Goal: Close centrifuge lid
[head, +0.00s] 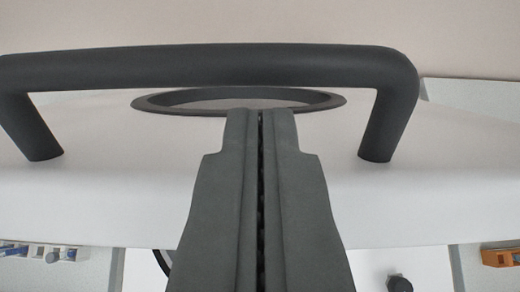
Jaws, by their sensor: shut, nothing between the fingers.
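The centrifuge lid (120,205) is a white panel that fills the middle of the head view, with a dark oval ring (155,103) set in its face. A dark grey bar handle (200,68) stands off the lid on two posts and spans most of the view's width. My gripper (261,112) is shut and empty. Its fingertips show just below the handle bar, between the two posts, in front of the ring. I cannot tell whether the fingertips touch the lid. The centrifuge body and its opening are mostly hidden behind the lid and my gripper.
Below the lid at the left is a rack (45,253) with blue and white items. An orange object (498,257) is at the lower right. A dark knob-like thing (399,283) shows at the bottom edge. A plain beige surface (260,22) lies beyond the handle.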

